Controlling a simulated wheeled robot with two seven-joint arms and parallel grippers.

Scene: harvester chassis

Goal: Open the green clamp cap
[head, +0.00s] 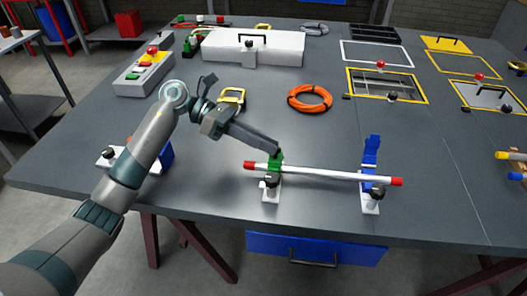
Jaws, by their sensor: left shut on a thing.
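The green clamp cap (275,163) is on the left clamp stand (271,191), at the white rod with red ends (325,175). My left gripper (277,153) reaches in from the upper left, and its fingertips are shut on the top of the green cap. The fingers partly hide the cap, so I cannot tell exactly how far it is raised. The blue clamp cap (371,150) on the right stand (370,204) stands upright, open above the rod. The rod lies across both stands. My right gripper is not in view.
An orange cable coil (310,98) lies behind the rod. A yellow-framed device (232,97) is behind my left gripper. A white box (282,47) and a button box (146,72) stand farther back. Framed panels (387,85) are at the right. The tabletop beyond the rod is mostly clear.

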